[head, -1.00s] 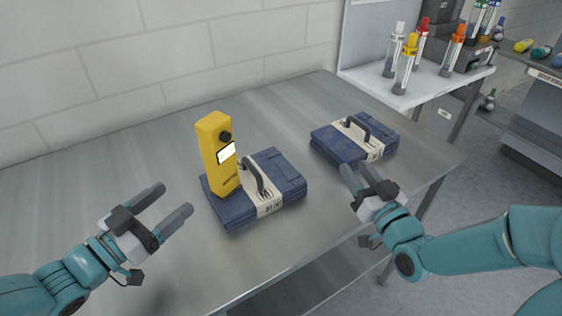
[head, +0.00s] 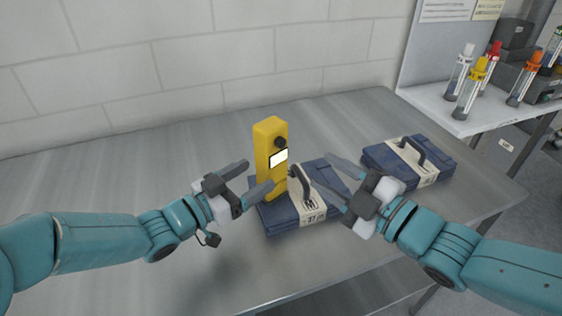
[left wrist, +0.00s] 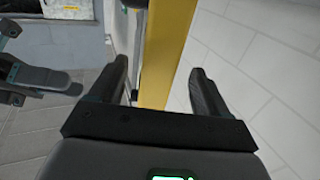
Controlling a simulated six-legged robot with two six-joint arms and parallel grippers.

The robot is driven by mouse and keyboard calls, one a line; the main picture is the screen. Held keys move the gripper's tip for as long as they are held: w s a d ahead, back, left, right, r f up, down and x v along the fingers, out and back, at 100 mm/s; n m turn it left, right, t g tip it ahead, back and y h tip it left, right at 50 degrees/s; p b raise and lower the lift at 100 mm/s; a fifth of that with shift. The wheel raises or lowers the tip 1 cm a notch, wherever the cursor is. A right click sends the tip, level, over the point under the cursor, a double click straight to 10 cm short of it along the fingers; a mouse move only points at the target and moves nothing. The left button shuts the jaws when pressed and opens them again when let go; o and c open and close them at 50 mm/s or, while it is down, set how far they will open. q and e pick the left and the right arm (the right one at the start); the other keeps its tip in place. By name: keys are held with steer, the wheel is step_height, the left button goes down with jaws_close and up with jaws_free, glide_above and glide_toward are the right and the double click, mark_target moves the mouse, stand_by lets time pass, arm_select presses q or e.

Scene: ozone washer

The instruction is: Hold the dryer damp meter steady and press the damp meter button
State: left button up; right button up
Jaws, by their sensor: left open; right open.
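The yellow damp meter (head: 268,152) stands upright by the left part of a folded blue bundle (head: 290,219) on the metal table. It has a lit screen and a dark round button (head: 280,142) near its top. My left gripper (head: 260,176) is open, its fingertips close to the meter's left side. In the left wrist view the yellow meter (left wrist: 166,55) shows ahead, between the two open fingers (left wrist: 160,75). Whether they touch it is not clear. My right gripper (head: 334,180) is open and empty, to the right of the meter above the bundle's right side.
A second blue bundle (head: 408,163) with a dark handle lies further right on the table (head: 130,185). A side shelf (head: 440,108) holds several capped tubes. A tiled wall (head: 200,60) stands behind. The table's left part is clear.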

mark_target(278, 162)
arm_select(q)
steer(key=x, duration=0.8)
steer(key=c, duration=1.2)
steer(key=shift+c, duration=0.2)
arm_select(e)
jaws_close()
stand_by(0.4)
